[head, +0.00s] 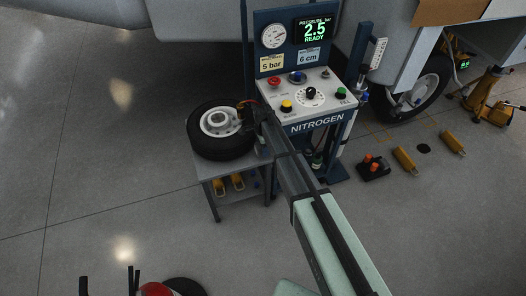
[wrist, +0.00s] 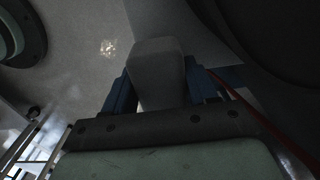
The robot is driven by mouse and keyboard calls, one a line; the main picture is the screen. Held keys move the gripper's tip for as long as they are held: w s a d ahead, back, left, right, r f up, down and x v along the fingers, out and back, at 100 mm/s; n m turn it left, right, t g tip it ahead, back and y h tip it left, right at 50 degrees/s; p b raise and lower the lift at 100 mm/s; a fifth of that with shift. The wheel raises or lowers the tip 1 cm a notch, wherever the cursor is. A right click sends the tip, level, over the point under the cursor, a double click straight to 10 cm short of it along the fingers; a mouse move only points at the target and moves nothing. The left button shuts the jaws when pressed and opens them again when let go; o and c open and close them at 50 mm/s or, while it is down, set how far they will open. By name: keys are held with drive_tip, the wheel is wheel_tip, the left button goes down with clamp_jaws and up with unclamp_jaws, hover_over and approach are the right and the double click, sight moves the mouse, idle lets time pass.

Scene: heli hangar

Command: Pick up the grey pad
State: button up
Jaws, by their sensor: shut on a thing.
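A grey block with rounded corners, which looks like the grey pad (wrist: 158,62), sits between the two blue fingers of my gripper (wrist: 160,88) in the wrist view. My gripper is shut on it. In the head view my gripper (head: 248,108) is small and dark, between the wheel on the low table and the nitrogen cart. The pad cannot be made out in the head view. What lies just beneath the pad is unclear.
A black-tyred wheel (head: 218,121) lies on a low grey table (head: 201,163) left of my gripper. The blue nitrogen cart (head: 317,128) stands close on the right, with knobs on its panel. Yellow chocks (head: 405,160) lie on the floor at right. The left floor is clear.

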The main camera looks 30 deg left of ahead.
wheel_tip(320, 180, up, 14)
idle(0.4)
drive_tip(key=shift+r, duration=0.1)
